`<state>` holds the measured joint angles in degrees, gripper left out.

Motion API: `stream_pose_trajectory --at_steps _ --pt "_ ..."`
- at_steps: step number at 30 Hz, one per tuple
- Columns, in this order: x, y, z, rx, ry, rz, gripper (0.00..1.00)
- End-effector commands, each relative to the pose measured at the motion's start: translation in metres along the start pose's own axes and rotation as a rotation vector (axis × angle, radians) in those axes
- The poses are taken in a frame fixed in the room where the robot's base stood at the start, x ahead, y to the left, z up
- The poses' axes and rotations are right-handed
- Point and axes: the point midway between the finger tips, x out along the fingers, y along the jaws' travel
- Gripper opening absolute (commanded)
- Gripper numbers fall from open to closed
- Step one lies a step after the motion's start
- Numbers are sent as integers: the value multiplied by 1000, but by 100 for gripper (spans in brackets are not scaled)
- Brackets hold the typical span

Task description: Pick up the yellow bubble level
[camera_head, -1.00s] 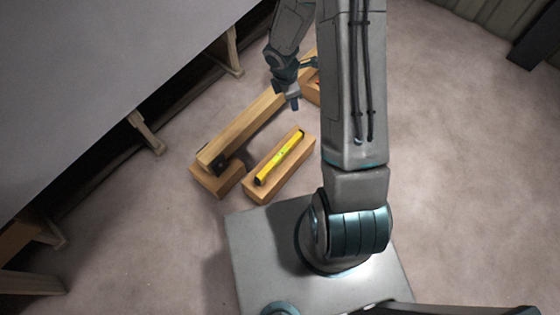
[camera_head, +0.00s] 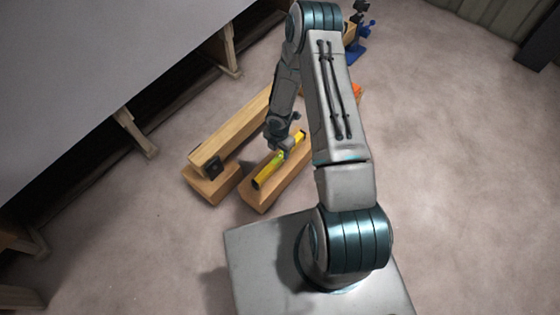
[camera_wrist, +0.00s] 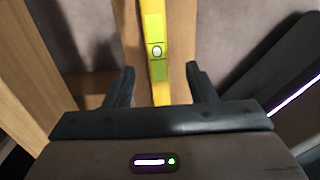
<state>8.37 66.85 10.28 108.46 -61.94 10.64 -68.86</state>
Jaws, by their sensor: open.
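The yellow bubble level (camera_head: 267,177) lies lengthwise on top of a short wooden block (camera_head: 262,199) on the floor. In the wrist view the level (camera_wrist: 155,35) runs between my two fingers, with its round vial showing just ahead of them. My gripper (camera_head: 281,151) is over the level in the head view and hides part of its middle. In the wrist view my gripper (camera_wrist: 160,84) is open, one finger on each side of the level, with gaps to both. I cannot tell how far above it the fingertips are.
A long wooden beam (camera_head: 232,132) lies left of the level, resting on another block (camera_head: 212,184) at its near end. A blue object (camera_head: 358,45) and an orange one (camera_head: 357,90) show partly behind my arm.

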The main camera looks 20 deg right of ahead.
Motion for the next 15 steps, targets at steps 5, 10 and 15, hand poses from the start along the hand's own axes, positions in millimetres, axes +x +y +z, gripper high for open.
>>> stream_pose_trajectory --at_steps 5,10,15 --pt "12 0 1 2 -1 0 51" --pt "27 1 4 2 0 0 51" --pt "53 3 9 2 0 -2 51"
